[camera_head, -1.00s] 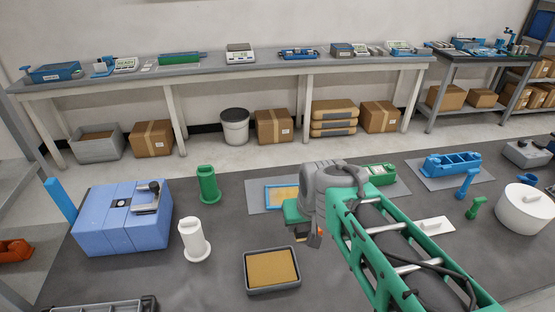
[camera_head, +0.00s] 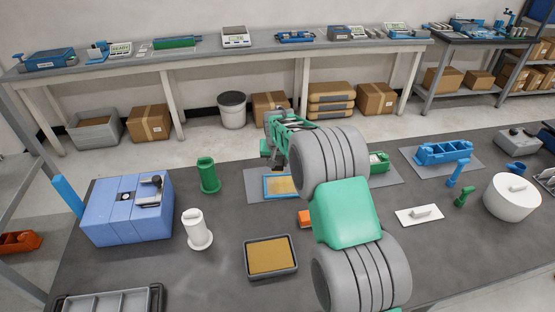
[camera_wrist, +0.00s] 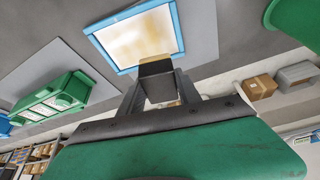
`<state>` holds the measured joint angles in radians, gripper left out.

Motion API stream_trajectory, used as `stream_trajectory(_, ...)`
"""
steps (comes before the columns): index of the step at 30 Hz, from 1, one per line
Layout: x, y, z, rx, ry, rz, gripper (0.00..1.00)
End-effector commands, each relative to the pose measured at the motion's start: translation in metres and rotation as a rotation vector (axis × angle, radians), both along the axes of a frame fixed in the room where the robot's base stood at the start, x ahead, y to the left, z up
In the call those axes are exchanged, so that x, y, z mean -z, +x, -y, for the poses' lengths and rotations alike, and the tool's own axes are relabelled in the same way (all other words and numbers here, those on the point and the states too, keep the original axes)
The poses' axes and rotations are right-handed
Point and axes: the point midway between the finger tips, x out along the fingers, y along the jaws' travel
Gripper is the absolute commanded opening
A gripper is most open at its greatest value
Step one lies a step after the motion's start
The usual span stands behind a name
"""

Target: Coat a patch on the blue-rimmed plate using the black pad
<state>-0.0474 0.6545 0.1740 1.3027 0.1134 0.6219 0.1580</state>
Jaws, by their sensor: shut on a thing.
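The blue-rimmed plate (camera_head: 267,187) lies on a grey mat towards the back of the dark table, partly covered by my arm. In the wrist view the plate (camera_wrist: 103,40) has a pale, shiny surface with tan areas. My gripper (camera_wrist: 156,88) is shut on the black pad (camera_wrist: 157,68), which overlaps the plate's near edge in that view. I cannot tell whether the pad touches the plate.
A grey-rimmed tray with tan contents (camera_head: 247,262) stands in front of the plate. An orange block (camera_head: 305,218) is beside my arm. A green cylinder (camera_head: 208,176), white spool (camera_head: 196,230) and blue box (camera_head: 125,215) stand left.

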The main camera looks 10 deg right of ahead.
Motion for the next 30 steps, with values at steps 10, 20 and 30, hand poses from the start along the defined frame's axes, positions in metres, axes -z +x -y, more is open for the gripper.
stream_trajectory(10,0.035,-0.001,0.000,-0.001,0.000,-0.003,0.07)
stream_trajectory(20,0.060,-0.001,0.000,-0.001,0.000,-0.002,0.07)
stream_trajectory(30,0.059,-0.001,0.000,-0.001,0.000,-0.002,0.07)
